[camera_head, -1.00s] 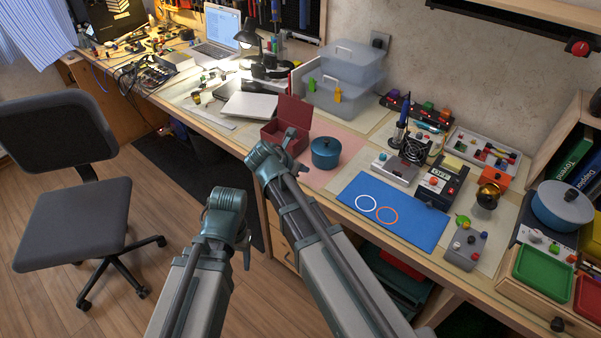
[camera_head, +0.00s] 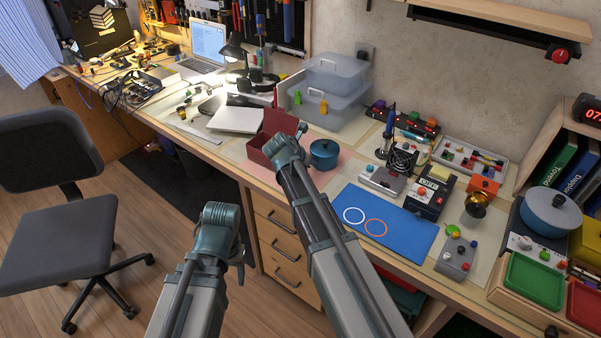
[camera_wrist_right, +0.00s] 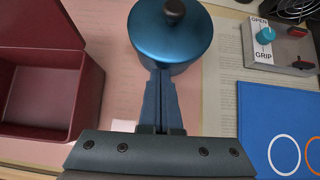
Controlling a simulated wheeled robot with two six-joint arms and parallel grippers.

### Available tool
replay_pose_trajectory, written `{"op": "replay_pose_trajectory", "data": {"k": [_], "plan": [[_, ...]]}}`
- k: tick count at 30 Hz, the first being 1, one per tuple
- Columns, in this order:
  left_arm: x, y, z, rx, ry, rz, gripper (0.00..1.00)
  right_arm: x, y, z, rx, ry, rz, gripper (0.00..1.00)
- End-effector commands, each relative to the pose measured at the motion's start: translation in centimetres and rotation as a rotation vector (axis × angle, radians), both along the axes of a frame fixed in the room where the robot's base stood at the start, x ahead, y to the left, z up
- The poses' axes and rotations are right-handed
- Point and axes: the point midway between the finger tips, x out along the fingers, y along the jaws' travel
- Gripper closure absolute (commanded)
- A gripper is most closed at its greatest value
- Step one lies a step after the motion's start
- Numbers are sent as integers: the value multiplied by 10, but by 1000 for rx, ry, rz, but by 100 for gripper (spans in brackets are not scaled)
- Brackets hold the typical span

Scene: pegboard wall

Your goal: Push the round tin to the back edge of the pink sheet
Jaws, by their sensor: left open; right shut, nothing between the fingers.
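The round tin (camera_head: 323,155), blue-teal with a dark lid knob, stands upright on the pink sheet (camera_head: 325,178). In the right wrist view the tin (camera_wrist_right: 172,40) is at the top middle, with pink sheet (camera_wrist_right: 112,65) showing to its left and in front. The sheet's back edge is hidden. My right gripper (camera_wrist_right: 160,88) is shut and empty, its fingertips at the tin's near side and seemingly touching it. In the head view my right gripper (camera_head: 301,160) is largely hidden by its wrist. My left gripper (camera_head: 241,272) is open, off the table's front.
An open red box (camera_head: 258,153) stands close left of the tin. Clear plastic bins (camera_head: 335,105) stand behind it. A blue mat (camera_head: 405,228) and a grey device with a knob (camera_head: 382,180) lie to the right.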

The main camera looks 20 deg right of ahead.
Motion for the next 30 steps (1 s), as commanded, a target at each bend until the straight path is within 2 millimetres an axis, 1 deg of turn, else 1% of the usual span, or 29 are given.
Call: {"op": "replay_pose_trajectory", "data": {"k": [1, 3, 6, 10, 23, 26, 30], "plan": [[0, 0, 0, 0, 0, 0, 37, 14, -12, 0, 1, 1, -4, 100], [0, 0, 0, 0, 0, 0, 37, 25, -26, 0, 1, 0, -4, 100], [0, 0, 0, 0, 0, 0, 37, 36, -40, 0, 0, 1, -2, 100], [0, 0, 0, 0, 0, 0, 37, 42, -49, 0, 0, 0, 0, 100], [0, 0, 0, 0, 0, 0, 37, 41, -50, 0, 0, 0, 1, 100], [0, 0, 0, 0, 0, 0, 37, 36, -44, 0, 0, 1, 1, 100], [0, 0, 0, 0, 0, 0, 37, 20, -29, 0, 0, 1, 1, 100]]}}
